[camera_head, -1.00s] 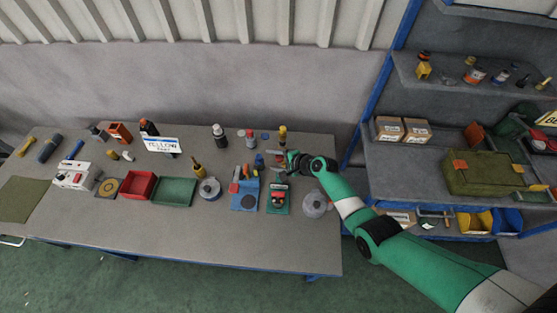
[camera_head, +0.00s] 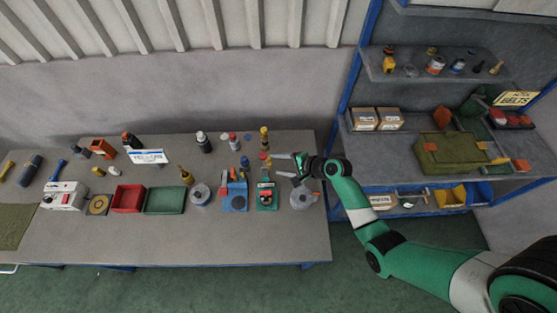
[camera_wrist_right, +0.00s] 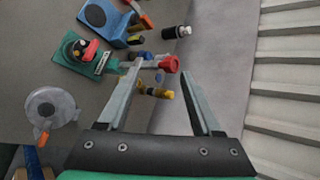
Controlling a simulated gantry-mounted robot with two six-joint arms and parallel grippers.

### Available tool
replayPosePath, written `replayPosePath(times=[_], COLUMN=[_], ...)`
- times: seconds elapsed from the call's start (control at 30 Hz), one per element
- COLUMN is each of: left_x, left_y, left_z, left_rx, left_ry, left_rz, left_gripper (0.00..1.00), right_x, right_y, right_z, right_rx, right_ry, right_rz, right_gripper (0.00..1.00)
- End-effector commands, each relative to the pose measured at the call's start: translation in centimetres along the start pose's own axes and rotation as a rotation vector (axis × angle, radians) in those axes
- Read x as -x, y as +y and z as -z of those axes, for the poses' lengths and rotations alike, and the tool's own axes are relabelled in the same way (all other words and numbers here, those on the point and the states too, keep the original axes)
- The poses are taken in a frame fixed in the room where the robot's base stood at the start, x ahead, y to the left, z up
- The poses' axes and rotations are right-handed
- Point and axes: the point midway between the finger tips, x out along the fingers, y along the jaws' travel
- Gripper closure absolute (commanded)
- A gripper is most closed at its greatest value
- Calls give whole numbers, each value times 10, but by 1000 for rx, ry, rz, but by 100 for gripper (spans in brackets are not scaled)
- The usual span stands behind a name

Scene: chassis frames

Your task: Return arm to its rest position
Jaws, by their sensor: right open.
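My right arm (camera_head: 355,205), green with white bands, reaches in from the lower right in the head view. Its gripper (camera_head: 280,164) is open and empty above the right end of the grey table (camera_head: 240,245). In the right wrist view the two long grey fingers (camera_wrist_right: 155,95) are spread wide with nothing held between them. Beyond them, a yellow-topped bottle (camera_wrist_right: 156,92) and a red-capped item (camera_wrist_right: 168,63) show at a distance. My left gripper is not in view.
A green device (camera_head: 265,196), a blue box (camera_head: 234,198) and a grey round reel (camera_head: 301,197) stand near the table's right end. A blue-framed shelf (camera_head: 345,115) is close to the right. Red (camera_head: 128,199) and green (camera_head: 165,200) trays sit further left.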

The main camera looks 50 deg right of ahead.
Motion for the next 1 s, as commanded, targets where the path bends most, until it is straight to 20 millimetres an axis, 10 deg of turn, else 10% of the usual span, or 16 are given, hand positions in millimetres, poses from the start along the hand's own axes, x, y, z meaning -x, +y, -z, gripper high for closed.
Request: replayPosePath(times=[0.33,0.47,0.77,1.0], left_x=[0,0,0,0], left_y=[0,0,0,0], left_z=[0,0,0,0], left_rx=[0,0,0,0], left_ry=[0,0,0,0], left_rz=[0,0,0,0], left_gripper=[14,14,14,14], right_x=[-1,-12,24,143], right_y=[0,-21,-205,-329], right_z=[-3,-35,-195,-323], right_rx=[4,64,460,875], right_ry=[-5,-57,-181,-109], right_rz=[-2,12,353,792], right_gripper=[34,34,34,34])
